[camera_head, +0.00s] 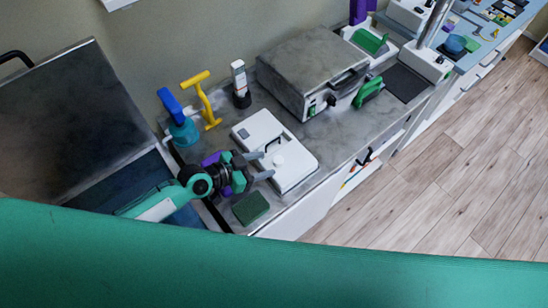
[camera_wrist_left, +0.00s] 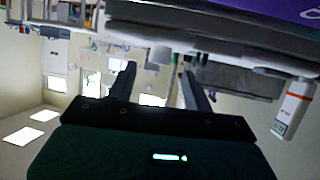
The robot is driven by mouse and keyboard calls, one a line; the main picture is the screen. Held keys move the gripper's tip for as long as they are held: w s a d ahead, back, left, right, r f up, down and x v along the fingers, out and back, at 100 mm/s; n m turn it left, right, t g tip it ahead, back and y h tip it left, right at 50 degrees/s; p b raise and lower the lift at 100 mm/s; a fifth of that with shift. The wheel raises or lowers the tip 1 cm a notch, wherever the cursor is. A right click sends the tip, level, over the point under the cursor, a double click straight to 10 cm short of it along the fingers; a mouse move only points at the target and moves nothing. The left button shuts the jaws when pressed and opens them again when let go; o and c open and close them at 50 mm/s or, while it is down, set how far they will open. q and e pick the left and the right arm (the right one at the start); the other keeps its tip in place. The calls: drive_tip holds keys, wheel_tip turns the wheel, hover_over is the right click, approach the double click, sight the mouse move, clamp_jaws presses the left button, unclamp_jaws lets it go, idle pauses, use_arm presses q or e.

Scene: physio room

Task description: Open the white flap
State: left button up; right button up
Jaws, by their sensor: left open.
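The white flap (camera_head: 290,165) is the top of a low white box on the grey counter, with a dark handle and a pale round knob on it. It looks closed, lying flat. My left gripper (camera_head: 266,165) is open at the box's left side, its fingers pointing at the knob and close to the near-left edge. I cannot tell whether they touch it. In the left wrist view the two dark fingers (camera_wrist_left: 160,85) are apart with nothing clearly between them. My right gripper is not in view.
A grey press-like machine (camera_head: 312,70) stands behind the box. A blue-topped teal bottle (camera_head: 183,125), a yellow handle-shaped thing (camera_head: 203,98) and a white bottle (camera_head: 239,80) stand to the left and back. A green pad (camera_head: 250,208) lies near the counter's front edge.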

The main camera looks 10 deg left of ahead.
sight(274, 162)
use_arm(q)
drive_tip(key=shift+p+x, duration=0.55)
drive_tip(key=shift+x, duration=1.85)
drive_tip(key=shift+c, duration=0.4)
clamp_jaws()
